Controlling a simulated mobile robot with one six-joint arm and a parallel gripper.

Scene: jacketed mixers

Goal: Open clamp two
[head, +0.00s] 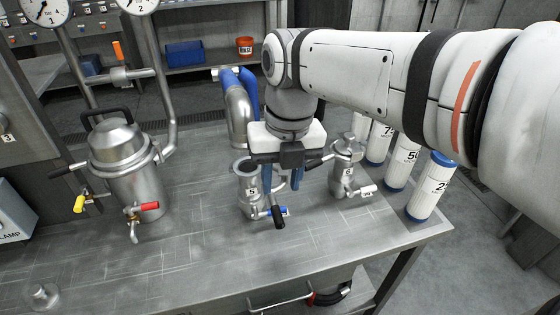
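My gripper (282,186) hangs palm-down over the bench, between the small steel pot marked 5 (249,190) and the pot marked 6 (346,172). Its two blue fingers point down and look spread apart, with nothing seen held between them. A black-ended lever (278,216) shows just below the fingers; whether they touch it cannot be told. Another black lever (320,161) sticks out from pot 6 beside the gripper. No clamp with a readable number two is visible; a 2 shows only on a gauge (139,5). The gripper partly hides the space behind it.
A lidded steel vessel (128,178) with yellow, red and black handles stands on the left of the bench (190,265). White cylinders with blue ends (432,187) stand at the right. A sign ending in "LAMP" (12,222) is at the left edge. The front middle bench is clear.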

